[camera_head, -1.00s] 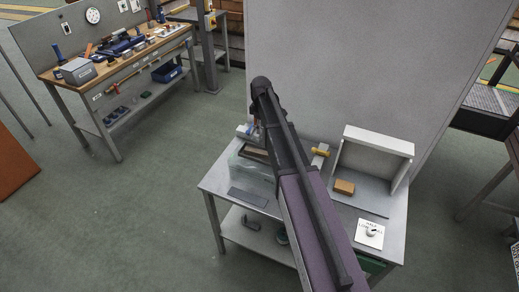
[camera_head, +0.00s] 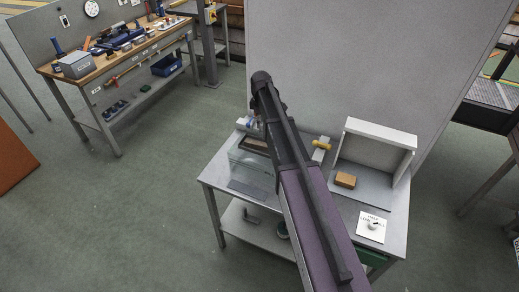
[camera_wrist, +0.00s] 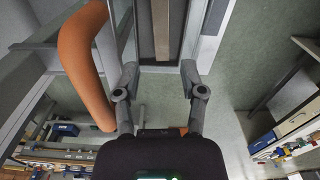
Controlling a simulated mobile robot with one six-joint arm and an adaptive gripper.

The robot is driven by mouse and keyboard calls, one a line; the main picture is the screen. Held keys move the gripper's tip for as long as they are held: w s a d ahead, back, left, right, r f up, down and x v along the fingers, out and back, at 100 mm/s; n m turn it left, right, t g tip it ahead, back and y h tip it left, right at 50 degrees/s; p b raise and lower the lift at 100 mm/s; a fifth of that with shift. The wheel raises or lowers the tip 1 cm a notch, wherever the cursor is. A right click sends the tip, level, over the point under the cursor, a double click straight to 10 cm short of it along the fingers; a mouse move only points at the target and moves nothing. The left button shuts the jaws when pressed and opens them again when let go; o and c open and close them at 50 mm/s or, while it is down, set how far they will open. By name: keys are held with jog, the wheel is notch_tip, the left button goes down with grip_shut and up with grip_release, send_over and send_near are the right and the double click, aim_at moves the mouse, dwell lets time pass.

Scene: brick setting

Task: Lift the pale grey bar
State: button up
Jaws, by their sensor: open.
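My gripper (camera_wrist: 159,78) is open in the wrist view, its two fingers apart with nothing between the tips. Ahead of the fingers, a straight grey-brown bar (camera_wrist: 161,28) runs up the picture inside a dark recess with pale edges. It looks like the task's bar, though its colour is not clearly pale grey. The fingers are on either side of its line; I cannot tell the gap in depth. In the head view my arm crosses the steel table and hides the gripper. A clear-walled box (camera_head: 249,168) stands beside the arm there; no pale grey bar is distinct.
The steel table (camera_head: 343,218) also holds an open white box (camera_head: 381,144), a brown block (camera_head: 345,180), a yellow-ended item (camera_head: 321,146) and a white card (camera_head: 371,227). A tall grey panel (camera_head: 360,65) stands behind. A cluttered workbench (camera_head: 98,66) is at the left, with open floor between.

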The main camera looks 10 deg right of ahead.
jog(key=b, duration=0.6)
send_over(261, 144)
jog(key=shift+w+f, duration=0.2)
jog(key=shift+f, duration=3.15)
jog(key=shift+f+b, duration=3.1)
jog(key=shift+b, duration=0.1)
grip_shut()
